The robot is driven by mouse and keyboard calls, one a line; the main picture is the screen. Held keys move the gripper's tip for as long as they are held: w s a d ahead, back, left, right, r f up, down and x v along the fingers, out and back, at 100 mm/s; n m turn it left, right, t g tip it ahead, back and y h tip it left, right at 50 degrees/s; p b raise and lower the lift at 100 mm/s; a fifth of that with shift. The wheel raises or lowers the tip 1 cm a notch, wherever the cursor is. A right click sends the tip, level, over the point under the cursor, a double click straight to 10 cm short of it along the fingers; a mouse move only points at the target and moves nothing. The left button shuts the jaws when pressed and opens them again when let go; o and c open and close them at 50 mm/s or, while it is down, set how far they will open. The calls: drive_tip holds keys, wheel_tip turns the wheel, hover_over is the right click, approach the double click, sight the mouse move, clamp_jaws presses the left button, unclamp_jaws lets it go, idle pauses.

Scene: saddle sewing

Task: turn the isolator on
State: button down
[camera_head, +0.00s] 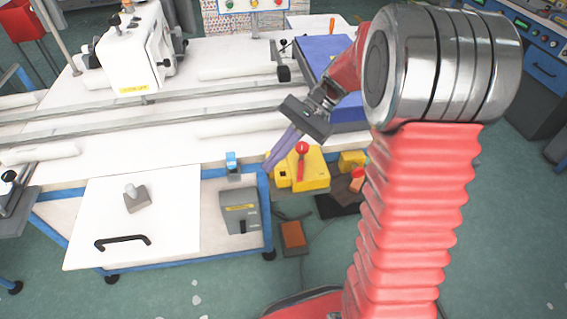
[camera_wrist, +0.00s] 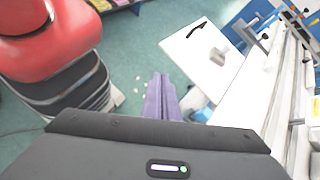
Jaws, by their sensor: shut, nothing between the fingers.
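My gripper (camera_head: 268,166) has long purple fingers that are closed together with nothing between them. In the head view it reaches down and left, its tips by the table's front right corner. In the wrist view the fingers (camera_wrist: 161,78) point away over the floor. A yellow box with a red-knobbed lever (camera_head: 302,167) is just right of the fingertips. A grey box with a dark switch or lever (camera_head: 240,212) is on the table's front, below and left of the tips. I cannot tell for sure which of the two is the isolator. Neither visibly touches the gripper.
A white panel with a black handle (camera_head: 122,243) stands at the table front; it also shows in the wrist view (camera_wrist: 207,55). A small blue part (camera_head: 232,158) sits at the table edge near the fingers. A sewing machine (camera_head: 135,50) stands behind. An orange-brown block (camera_head: 293,236) is below.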

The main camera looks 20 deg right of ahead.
drive_tip(key=s+d+r+n+t+h, duration=0.1)
drive_tip(key=s+r+n+t+h, duration=0.2)
drive_tip(key=s, duration=0.4)
drive_tip(key=s+d+r+n+t+h, duration=0.1)
drive_tip(key=s+r+n+t+h, duration=0.2)
drive_tip(key=s+n+t+h, duration=0.3)
drive_tip(key=shift+s+d+r+n+h, duration=0.25)
drive_tip(key=shift+s+r+n+h, duration=0.15)
drive_tip(key=shift+s+n, duration=0.35)
